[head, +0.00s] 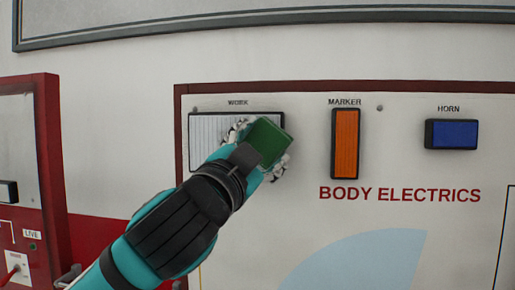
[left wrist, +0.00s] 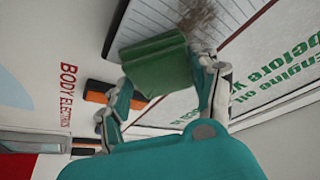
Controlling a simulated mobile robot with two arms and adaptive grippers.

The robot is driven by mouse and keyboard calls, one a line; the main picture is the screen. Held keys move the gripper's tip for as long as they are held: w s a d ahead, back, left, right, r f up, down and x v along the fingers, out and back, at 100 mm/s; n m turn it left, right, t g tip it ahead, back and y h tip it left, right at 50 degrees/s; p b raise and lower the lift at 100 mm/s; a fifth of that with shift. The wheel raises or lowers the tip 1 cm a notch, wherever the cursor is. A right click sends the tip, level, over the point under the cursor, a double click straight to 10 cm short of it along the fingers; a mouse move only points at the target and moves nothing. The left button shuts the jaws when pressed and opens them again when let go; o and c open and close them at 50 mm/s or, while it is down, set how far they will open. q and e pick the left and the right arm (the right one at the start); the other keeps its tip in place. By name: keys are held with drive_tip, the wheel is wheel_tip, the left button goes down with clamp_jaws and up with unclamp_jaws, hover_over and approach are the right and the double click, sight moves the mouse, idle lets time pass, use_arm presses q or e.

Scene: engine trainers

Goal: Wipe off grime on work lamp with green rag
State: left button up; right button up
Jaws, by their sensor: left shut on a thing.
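The work lamp (head: 209,131) is a white ribbed rectangle in a black frame under the label WORK. My left gripper (head: 262,147) is shut on the green rag (head: 269,142) in front of the lamp's right part. In the left wrist view the fingers (left wrist: 168,100) hold the rag (left wrist: 157,66) by its sides, at the lamp's ribbed face (left wrist: 240,20). A brown-grey smudge of grime (left wrist: 202,17) shows on the lamp beside the rag. I cannot tell whether the rag touches the lamp. My right gripper is not in view.
An orange marker lamp (head: 345,143) and a blue horn block (head: 452,134) sit to the right on the white BODY ELECTRICS panel (head: 300,235). A red-framed panel (head: 47,150) stands at the left. A grey-framed board (head: 200,22) hangs above.

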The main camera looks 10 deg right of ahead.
use_arm(q)
drive_tip(key=shift+w+a+f, duration=0.1)
drive_tip(key=shift+w+a, duration=0.35)
drive_tip(key=shift+a, duration=0.85)
drive_tip(key=shift+w+a+r, duration=0.1)
drive_tip(key=shift+w+a, duration=0.3)
drive_tip(key=shift+a, duration=0.9)
drive_tip(key=shift+w+a+f, duration=0.1)
drive_tip(key=shift+w+a, duration=0.35)
drive_tip(key=shift+a, duration=0.85)
drive_tip(key=shift+d, duration=0.1)
drive_tip(key=shift+s, duration=0.2)
drive_tip(key=shift+s+a, duration=0.3)
drive_tip(key=shift+s, duration=0.6)
drive_tip(key=shift+s+a, duration=0.3)
drive_tip(key=shift+s, duration=0.65)
drive_tip(key=shift+s+a, duration=0.3)
drive_tip(key=shift+s, duration=0.6)
